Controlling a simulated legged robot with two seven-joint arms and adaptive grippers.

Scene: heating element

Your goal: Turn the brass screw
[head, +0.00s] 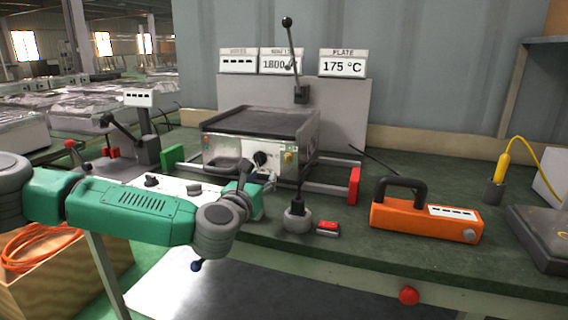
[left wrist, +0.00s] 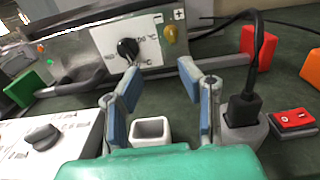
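The brass screw (head: 289,156) is a small yellow-brass piece at the right end of the hot plate's front panel (head: 228,153). In the left wrist view the brass screw (left wrist: 170,34) shows near the plus and minus marks, right of a black knob (left wrist: 128,48). My left gripper (head: 257,172) is in front of and below the panel. In the left wrist view the left gripper (left wrist: 163,82) has its two blue-padded fingers apart with nothing between them, and the screw lies beyond the tips. My right gripper is in neither view.
A black plug in a grey socket (left wrist: 240,132) and a red rocker switch (left wrist: 293,122) are close to the right finger. A white square cup (left wrist: 151,131) is below the fingers. An orange handled box (head: 425,218) stands on the green bench at right. The plate display (head: 343,66) reads 175 °C.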

